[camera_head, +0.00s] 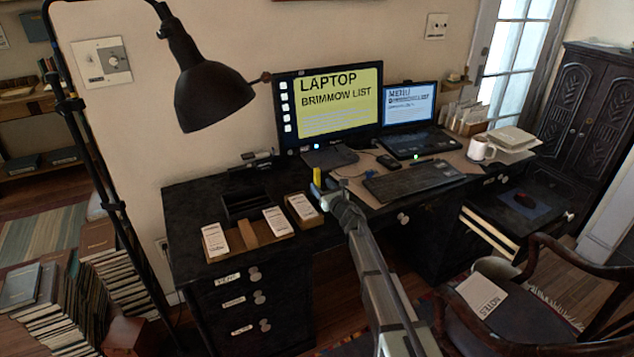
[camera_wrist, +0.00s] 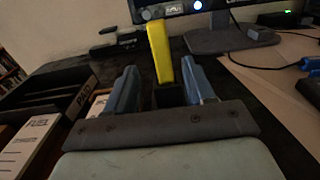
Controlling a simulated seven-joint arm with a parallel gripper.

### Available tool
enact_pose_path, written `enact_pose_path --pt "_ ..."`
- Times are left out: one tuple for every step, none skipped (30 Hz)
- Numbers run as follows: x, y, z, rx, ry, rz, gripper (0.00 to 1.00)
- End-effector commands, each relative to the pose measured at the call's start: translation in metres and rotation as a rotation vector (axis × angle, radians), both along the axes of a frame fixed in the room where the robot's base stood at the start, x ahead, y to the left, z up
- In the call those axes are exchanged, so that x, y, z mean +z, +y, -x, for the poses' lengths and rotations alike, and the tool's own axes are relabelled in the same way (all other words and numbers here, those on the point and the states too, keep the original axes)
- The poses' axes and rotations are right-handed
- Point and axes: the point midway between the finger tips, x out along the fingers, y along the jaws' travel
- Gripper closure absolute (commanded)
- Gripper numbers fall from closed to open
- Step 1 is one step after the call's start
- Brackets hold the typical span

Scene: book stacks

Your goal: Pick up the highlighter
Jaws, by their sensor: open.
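The highlighter (camera_wrist: 161,54) looks like a yellow stick standing up from the dark desk in the wrist view, leaning slightly. It also shows in the head view as a small yellow upright piece (camera_head: 317,176) just beyond my gripper. My gripper (camera_wrist: 160,84) is open, with its two blue-grey fingers apart. The highlighter appears between and ahead of the fingertips. I cannot tell whether its lower end is within the jaws, and that end is partly hidden. In the head view my gripper (camera_head: 322,188) is small, with its fingers hard to make out.
A monitor (camera_head: 330,107), a laptop (camera_head: 408,141) and a keyboard (camera_head: 414,180) stand behind and right. Card boxes (camera_head: 301,208) and a black tray (camera_head: 244,203) lie left. A black lamp (camera_head: 210,92) hangs over the desk's left side. A mug (camera_head: 481,148) is at right.

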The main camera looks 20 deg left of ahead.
Motion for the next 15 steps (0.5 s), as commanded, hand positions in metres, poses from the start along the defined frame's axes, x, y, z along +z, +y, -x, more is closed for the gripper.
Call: enact_pose_path --pt "0.0 0.002 -0.003 0.0 0.0 0.0 0.47" --pt "0.0 0.003 -0.003 0.0 0.0 0.0 0.47" --pt "0.0 0.004 -0.004 0.0 0.001 -0.001 0.47" --pt "0.0 0.004 -0.005 0.0 0.001 -0.001 0.47" --pt "0.0 0.005 -0.006 0.0 0.001 -0.001 0.47" --pt "0.0 0.007 -0.009 0.0 0.001 -0.001 0.47" --pt "0.0 0.009 -0.011 0.0 0.001 -0.001 0.47" --pt "0.0 0.011 -0.014 0.0 0.001 -0.001 0.47" --pt "0.0 0.014 -0.018 0.0 0.001 -0.001 0.47" --pt "0.0 0.017 -0.021 0.0 0.001 -0.001 0.47" --pt "0.0 0.019 -0.025 0.0 0.001 -0.001 0.47" --pt "0.0 0.023 -0.029 0.0 0.001 -0.001 0.47" --pt "0.0 0.026 -0.032 0.001 0.001 -0.001 0.47" --pt "0.0 0.029 -0.035 0.001 0.001 -0.001 0.47" --pt "0.0 0.032 -0.038 0.001 0.001 -0.001 0.47"
